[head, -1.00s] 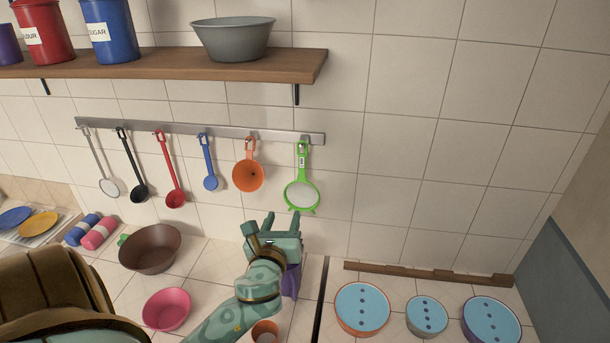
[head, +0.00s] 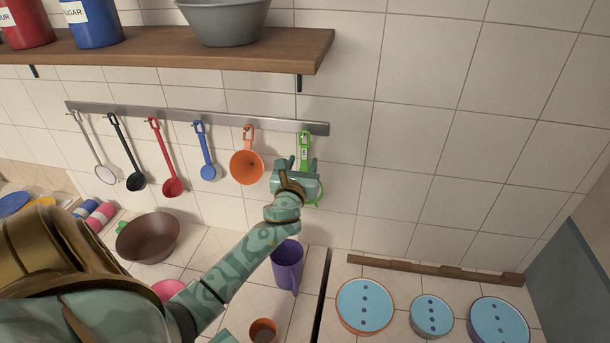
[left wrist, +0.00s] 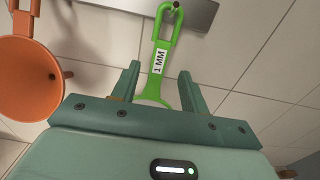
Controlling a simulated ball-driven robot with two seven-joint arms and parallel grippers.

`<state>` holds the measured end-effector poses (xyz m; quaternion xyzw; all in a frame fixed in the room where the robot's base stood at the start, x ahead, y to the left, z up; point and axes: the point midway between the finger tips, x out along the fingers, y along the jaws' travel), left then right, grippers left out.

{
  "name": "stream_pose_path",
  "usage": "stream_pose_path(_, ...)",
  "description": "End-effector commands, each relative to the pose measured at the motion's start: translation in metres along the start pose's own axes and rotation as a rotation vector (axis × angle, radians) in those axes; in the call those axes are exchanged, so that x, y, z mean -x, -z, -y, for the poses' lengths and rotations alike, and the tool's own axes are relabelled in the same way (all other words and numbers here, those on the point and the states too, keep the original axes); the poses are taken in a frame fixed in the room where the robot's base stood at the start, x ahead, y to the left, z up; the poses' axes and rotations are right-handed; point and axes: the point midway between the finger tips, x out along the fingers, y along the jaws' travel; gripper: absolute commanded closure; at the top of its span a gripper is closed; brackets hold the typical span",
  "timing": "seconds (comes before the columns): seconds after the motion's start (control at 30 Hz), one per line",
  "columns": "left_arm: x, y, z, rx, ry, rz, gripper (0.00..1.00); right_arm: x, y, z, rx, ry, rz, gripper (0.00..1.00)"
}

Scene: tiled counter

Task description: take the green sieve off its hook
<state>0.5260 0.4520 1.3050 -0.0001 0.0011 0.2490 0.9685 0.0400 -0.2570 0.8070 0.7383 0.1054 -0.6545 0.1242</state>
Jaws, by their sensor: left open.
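The green sieve (head: 305,150) hangs by its handle loop from the right end of the metal rail (head: 200,120). In the left wrist view its handle (left wrist: 160,60), marked "1 MM", hangs on a hook. My left gripper (head: 297,166) is open in front of the sieve. In the left wrist view the two fingers of my left gripper (left wrist: 156,84) stand on either side of the lower handle, with gaps visible. My gripper hides most of the sieve's bowl in the head view.
An orange funnel (head: 246,167) hangs just left of the sieve, with a blue ladle (head: 207,168) beyond it. A wooden shelf (head: 170,54) runs above the rail. A purple cup (head: 288,265) stands below my arm. The wall to the right is clear.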

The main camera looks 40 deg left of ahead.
Motion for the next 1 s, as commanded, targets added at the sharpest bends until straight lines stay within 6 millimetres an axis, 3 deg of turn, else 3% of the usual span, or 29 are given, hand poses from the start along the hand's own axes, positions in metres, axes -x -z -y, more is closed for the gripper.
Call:
stream_pose_path(0.3,-0.046,0.004,-0.003,0.001,-0.001,0.001,0.55,-0.002,0.001,0.005,-0.003,0.006,-0.003,0.64)
stream_pose_path(0.57,-0.051,0.003,-0.003,0.001,0.000,0.001,0.55,-0.002,0.003,0.009,-0.006,0.012,-0.004,0.64)
stream_pose_path(0.73,-0.050,0.004,-0.003,0.000,0.000,0.001,0.97,-0.002,0.002,0.009,-0.005,0.010,-0.003,0.64)
stream_pose_path(1.0,-0.050,0.004,-0.003,0.000,0.000,0.000,1.00,-0.002,0.000,0.005,-0.003,0.006,-0.001,0.64)
